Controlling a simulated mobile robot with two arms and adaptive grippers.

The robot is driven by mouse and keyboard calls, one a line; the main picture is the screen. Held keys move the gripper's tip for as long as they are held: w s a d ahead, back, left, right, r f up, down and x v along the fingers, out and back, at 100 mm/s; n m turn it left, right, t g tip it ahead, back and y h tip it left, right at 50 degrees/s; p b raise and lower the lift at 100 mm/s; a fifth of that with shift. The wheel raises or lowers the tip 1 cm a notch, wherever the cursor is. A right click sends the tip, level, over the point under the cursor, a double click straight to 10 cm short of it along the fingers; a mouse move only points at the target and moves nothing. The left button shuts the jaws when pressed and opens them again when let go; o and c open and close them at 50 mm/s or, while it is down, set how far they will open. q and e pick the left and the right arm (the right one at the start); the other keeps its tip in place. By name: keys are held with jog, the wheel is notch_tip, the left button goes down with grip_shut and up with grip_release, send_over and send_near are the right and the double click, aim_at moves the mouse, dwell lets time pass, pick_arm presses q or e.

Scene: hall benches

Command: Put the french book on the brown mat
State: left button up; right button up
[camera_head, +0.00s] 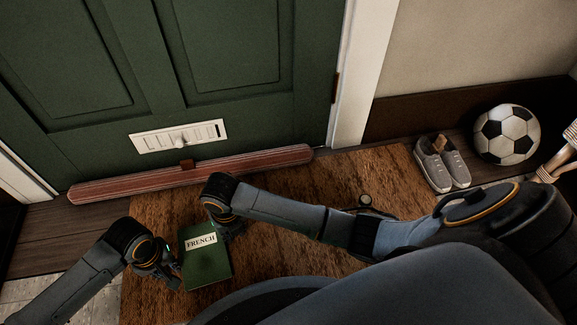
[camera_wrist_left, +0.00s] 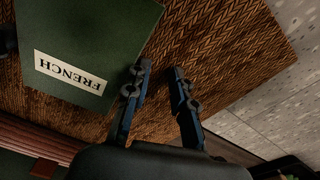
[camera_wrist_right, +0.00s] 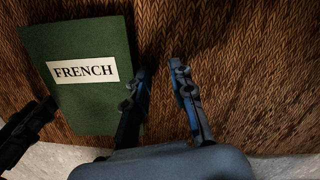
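The green French book (camera_head: 207,267) has a white label reading FRENCH. It lies on, or just above, the brown woven mat (camera_head: 340,180); I cannot tell if it touches. The book also shows in the left wrist view (camera_wrist_left: 95,35) and the right wrist view (camera_wrist_right: 85,100). My left gripper (camera_head: 172,277) is at the book's left side, its fingers apart with nothing between them in the left wrist view (camera_wrist_left: 158,75). My right gripper (camera_head: 228,232) is at the book's upper right side, its fingers apart and empty in the right wrist view (camera_wrist_right: 160,70).
A green door (camera_head: 200,70) with a white mail slot stands behind the mat. A long reddish draught stopper (camera_head: 240,163) lies along its foot. Grey shoes (camera_head: 442,162) and a football (camera_head: 506,134) are at the right. The mat's middle is partly under my right arm.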

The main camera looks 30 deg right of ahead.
jog(key=shift+r, duration=0.15)
pick_arm(q)
notch_tip(320, 180, up, 12)
jog(key=shift+s, duration=0.4)
pick_arm(e)
notch_tip(320, 180, up, 12)
jog(key=shift+s, duration=0.4)
